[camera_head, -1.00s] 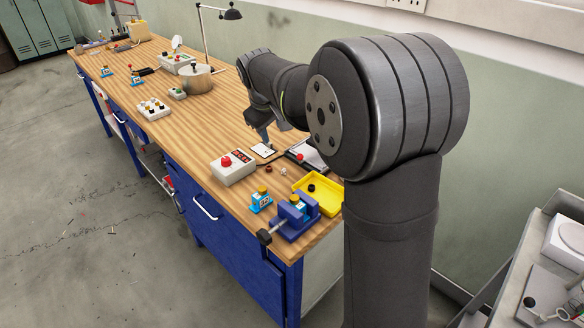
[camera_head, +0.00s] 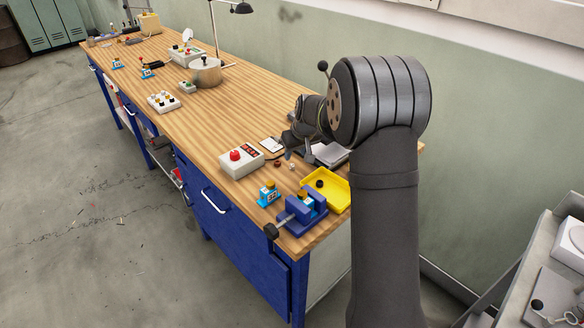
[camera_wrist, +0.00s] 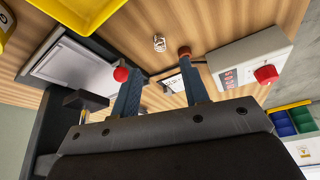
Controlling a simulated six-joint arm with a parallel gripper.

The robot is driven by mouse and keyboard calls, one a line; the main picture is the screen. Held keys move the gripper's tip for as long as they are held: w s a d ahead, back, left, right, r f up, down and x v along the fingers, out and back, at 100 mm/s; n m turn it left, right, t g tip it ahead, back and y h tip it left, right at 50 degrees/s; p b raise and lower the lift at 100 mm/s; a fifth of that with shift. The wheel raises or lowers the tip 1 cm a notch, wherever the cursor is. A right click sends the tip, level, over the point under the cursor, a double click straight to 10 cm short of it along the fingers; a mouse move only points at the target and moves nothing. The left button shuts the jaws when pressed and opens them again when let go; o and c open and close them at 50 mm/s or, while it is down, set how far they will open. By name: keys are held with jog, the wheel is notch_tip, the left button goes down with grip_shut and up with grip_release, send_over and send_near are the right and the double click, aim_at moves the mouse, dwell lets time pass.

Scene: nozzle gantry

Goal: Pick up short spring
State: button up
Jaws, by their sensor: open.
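The short spring is most likely the small pale coil (camera_wrist: 159,42) standing on the wooden bench in the wrist view. It shows only as a tiny pale spot (camera_head: 291,167) in the head view. My gripper (camera_wrist: 161,76) is open and empty, with its two fingers apart. In the wrist view the coil lies beyond the fingertips, roughly in line with the gap between them. In the head view my gripper (camera_head: 298,155) hangs low over the bench, just behind the coil. I cannot tell its exact height.
A brown cap (camera_wrist: 184,51) stands close beside the coil. A grey box with a red button (camera_wrist: 265,74) is beyond it.

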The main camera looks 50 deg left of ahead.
aim_at(292, 164)
jog(key=shift+x, duration=3.3)
jog(key=shift+s+d, duration=0.1)
grip_shut()
